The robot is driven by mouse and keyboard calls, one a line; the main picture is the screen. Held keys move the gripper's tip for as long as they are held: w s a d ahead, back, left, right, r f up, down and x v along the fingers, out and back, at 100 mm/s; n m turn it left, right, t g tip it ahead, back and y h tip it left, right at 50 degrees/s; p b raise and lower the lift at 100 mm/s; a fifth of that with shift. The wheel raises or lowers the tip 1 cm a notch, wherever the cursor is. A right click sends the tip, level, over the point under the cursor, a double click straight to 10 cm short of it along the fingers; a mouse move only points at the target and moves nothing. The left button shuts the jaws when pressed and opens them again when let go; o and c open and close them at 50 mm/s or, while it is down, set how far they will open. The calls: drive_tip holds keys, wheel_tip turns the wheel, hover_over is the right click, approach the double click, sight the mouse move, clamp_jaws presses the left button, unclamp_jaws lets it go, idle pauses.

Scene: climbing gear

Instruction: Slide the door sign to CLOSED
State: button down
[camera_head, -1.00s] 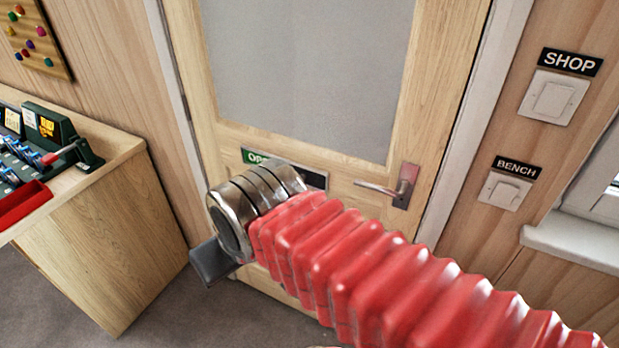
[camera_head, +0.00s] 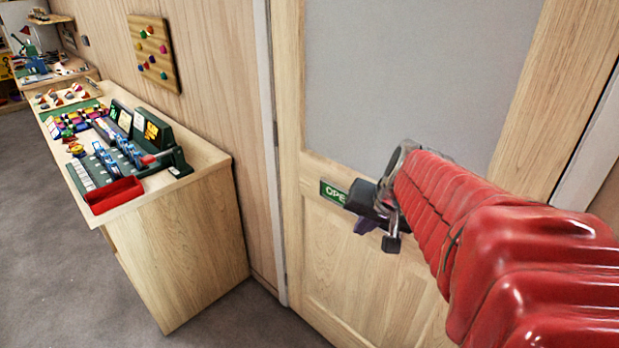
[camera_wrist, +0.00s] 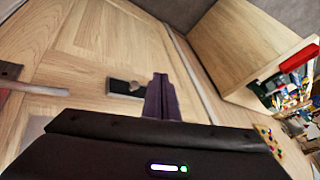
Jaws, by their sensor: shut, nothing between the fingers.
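The door sign (camera_head: 333,192) is a narrow plate on the wooden door. Its green end reads "OPE" in the head view, and my gripper hides the rest. In the wrist view a dark part of the sign (camera_wrist: 118,87) shows, with a small knob (camera_wrist: 136,87) at its end beside my fingers. My gripper (camera_head: 363,228) is in front of the door at the sign's right and lower side. In the wrist view the dark purple fingers of my gripper (camera_wrist: 161,88) are together and empty. I cannot tell whether they touch the knob.
The door's lever handle (camera_wrist: 35,88) shows at the left of the wrist view. A wooden bench (camera_head: 190,235) with a red tray (camera_head: 115,195) and colourful gear stands left of the door. A peg board (camera_head: 155,52) hangs above. Grey floor (camera_head: 60,270) is clear at left.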

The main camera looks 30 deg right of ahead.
drive_tip(key=s+d+f+m+h, duration=0.1)
drive_tip(key=d+m, duration=0.3)
drive_tip(key=d, duration=0.9)
drive_tip(key=shift+s+f, duration=0.25)
drive_tip(key=shift+f, duration=0.1)
drive_tip(key=shift+w+a+f, duration=0.1)
drive_tip(key=w+f, duration=0.8)
drive_tip(key=f, duration=0.1)
drive_tip(key=shift+w+d, duration=0.25)
drive_tip(key=shift+w, duration=0.1)
drive_tip(key=shift+d, duration=0.1)
drive_tip(key=shift+w, duration=0.15)
